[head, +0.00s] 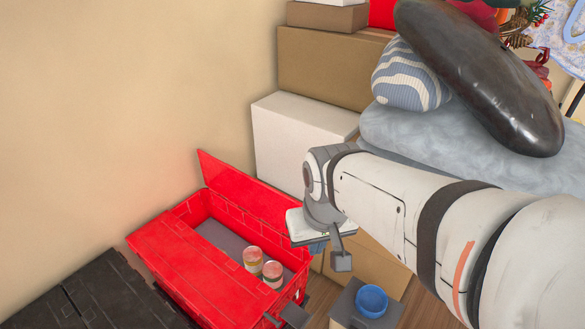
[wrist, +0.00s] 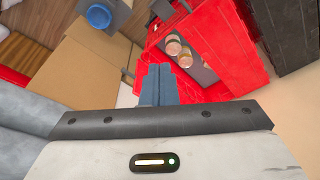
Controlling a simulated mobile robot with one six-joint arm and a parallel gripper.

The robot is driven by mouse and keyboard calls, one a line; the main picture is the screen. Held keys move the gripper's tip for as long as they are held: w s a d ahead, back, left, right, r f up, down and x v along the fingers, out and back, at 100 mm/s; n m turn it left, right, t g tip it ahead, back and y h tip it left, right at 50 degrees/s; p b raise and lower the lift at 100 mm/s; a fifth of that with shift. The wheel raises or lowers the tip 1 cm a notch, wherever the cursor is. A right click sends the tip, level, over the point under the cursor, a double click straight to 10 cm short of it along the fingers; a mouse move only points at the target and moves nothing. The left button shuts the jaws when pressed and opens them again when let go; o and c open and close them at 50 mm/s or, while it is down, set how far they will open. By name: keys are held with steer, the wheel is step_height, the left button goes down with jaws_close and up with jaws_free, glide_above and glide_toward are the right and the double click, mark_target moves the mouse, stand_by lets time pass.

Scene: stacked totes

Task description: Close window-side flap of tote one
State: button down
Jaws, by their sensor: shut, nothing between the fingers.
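An open red tote (head: 296,290) stands on the floor by the wall. One lid flap (head: 255,190) stands up along its far side. The other flap (head: 195,262) lies flat across the near-left half. Two cans (head: 253,260) are inside on a grey bottom and also show in the wrist view (wrist: 172,47). My gripper (head: 318,247) is at the right of the raised flap, near its right end. In the wrist view its blue-grey fingers (wrist: 157,82) are together and empty, close to a red panel. I cannot tell whether they touch it. The window is not in view.
A black tote (head: 95,295) stands at the left. A white box (head: 300,135) and brown boxes (head: 330,70) are stacked behind. A grey cushion (head: 430,145) lies at the right. A blue cup-like object (head: 372,299) sits on a grey box right of the tote.

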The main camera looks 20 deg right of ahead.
steer(key=w+d+f+m+g+b, duration=0.1)
steer(key=w+d+f+m+b, duration=0.15)
steer(key=w+d+f, duration=0.5)
steer(key=w+d+f+m+g+b, duration=0.1)
steer(key=w+d+f+m+b, duration=0.25)
steer(key=w, duration=0.75)
steer(key=w+d+f+m+g+b, duration=0.1)
steer(key=w+d+f+m, duration=0.35)
steer(key=w+d, duration=0.4)
steer(key=s+a+f, duration=0.2)
steer(key=a+f, duration=0.2)
steer(key=f, duration=0.7)
